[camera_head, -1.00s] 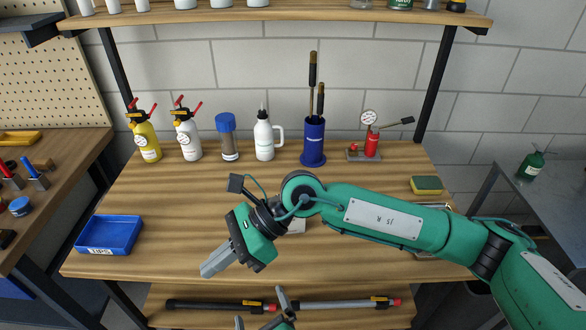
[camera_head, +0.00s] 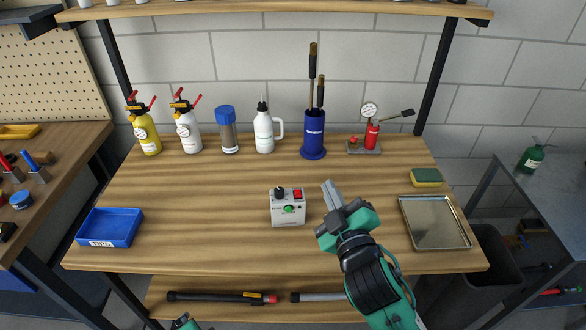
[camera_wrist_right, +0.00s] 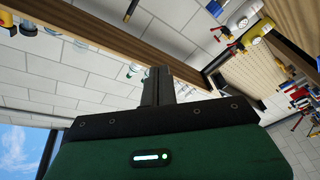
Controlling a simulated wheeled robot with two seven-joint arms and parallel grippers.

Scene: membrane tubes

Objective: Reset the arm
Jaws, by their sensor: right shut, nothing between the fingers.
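My right gripper (camera_head: 329,186) is shut and empty. It hangs over the wooden workbench (camera_head: 180,215), right of the control box, with its fingers pointing up and slightly left in the head view. Its arm comes in from the bottom right. In the right wrist view the closed fingers (camera_wrist_right: 158,85) point toward the wall and a wooden shelf edge, with nothing between them. Only a small green piece, seemingly of my left arm, shows at the bottom edge of the head view; no left fingers are visible.
A control box (camera_head: 288,210) stands mid-bench, a metal tray (camera_head: 434,222) and sponge (camera_head: 426,176) at right, a blue bin (camera_head: 109,228) at left. Bottles, a blue holder (camera_head: 313,135) and a red gauge pump (camera_head: 371,136) line the back. The middle left is clear.

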